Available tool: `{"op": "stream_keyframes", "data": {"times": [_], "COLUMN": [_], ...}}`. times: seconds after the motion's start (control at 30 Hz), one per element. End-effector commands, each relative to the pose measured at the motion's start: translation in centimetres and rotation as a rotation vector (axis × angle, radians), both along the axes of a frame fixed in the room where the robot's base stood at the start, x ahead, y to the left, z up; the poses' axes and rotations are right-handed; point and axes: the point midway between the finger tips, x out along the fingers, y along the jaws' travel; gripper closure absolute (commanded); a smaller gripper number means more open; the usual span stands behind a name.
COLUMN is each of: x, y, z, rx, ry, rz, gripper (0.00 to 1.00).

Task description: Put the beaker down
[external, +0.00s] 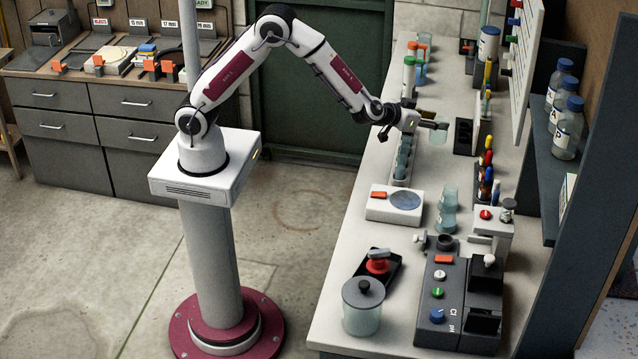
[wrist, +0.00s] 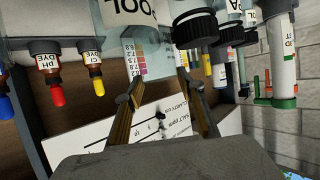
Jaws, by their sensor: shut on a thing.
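My gripper (external: 425,120) reaches over the white counter (external: 338,290) in the external view. It is shut on a small clear, bluish beaker (external: 438,134) at its fingertips. The beaker seems to be held above the counter, but its exact height is hard to tell. In the wrist view my gripper's two fingers (wrist: 164,92) stand apart on either side of see-through glass. The beaker's outline there is faint, and a colour chart (wrist: 137,62) shows behind it.
A rack of tubes (external: 402,162) stands left of the beaker. A white device with a round blue plate (external: 405,199), other glassware (external: 447,212) and a grey control box (external: 437,300) are nearer the camera. Dropper bottles (external: 486,170) line the back. Bare counter lies between them.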

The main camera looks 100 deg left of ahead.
Motion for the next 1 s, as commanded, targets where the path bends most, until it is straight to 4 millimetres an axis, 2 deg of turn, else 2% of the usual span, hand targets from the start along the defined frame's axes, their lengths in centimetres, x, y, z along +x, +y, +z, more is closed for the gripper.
{"op": "stream_keyframes", "data": {"times": [0.37, 0.73, 1.0], "x": [0.0, 0.0, 0.0], "y": [0.0, 0.0, 0.0], "z": [-0.2, -3.4, -3.9], "rx": [0.001, 0.001, 0.0], "ry": [-0.001, 0.001, -0.002], "rz": [0.0, 0.0, -0.001], "gripper": [0.83, 0.83, 0.83]}}
